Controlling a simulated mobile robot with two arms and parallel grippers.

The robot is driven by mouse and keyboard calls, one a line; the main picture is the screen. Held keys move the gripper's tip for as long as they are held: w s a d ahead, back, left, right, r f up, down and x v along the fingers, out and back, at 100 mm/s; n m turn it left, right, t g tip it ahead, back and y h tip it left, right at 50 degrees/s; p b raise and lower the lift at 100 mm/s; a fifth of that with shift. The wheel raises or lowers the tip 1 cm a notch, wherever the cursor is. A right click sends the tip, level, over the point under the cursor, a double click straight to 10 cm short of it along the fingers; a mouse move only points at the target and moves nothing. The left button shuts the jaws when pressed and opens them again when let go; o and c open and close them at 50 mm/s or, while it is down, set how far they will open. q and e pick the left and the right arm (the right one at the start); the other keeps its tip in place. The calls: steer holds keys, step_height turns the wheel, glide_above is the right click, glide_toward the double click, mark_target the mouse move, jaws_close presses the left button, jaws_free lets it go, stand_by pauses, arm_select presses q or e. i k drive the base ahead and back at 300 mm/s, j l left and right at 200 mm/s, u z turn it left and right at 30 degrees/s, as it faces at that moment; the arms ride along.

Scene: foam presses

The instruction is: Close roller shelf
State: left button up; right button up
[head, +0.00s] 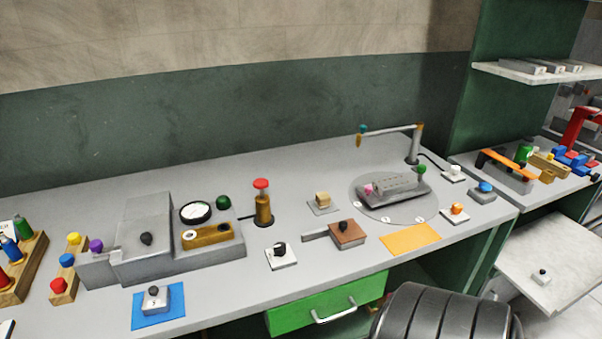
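A pale, flat shelf board (565,250) juts out below the right-hand bench section, at the lower right of the head view. It looks like the roller shelf, standing pulled out. A small white block with a dark knob (541,277) sits near its front edge. Its rollers or rails cannot be made out, and its right end runs out of the picture. Neither my left nor my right gripper is in view, so nothing is seen touching the shelf.
A grey bench (330,240) with knobs, blocks and a round turntable plate (425,214) fills the middle. A green drawer (290,317) with a white handle is under it. A black ribbed rounded form (440,318) stands in front, left of the shelf.

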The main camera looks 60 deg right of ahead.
mark_target(569, 253)
steer(key=z, duration=3.6)
steer(key=i+l+u, duration=0.15)
steer(key=i+u, duration=0.25)
steer(key=i+l+u, duration=0.15)
steer(key=u, duration=0.2)
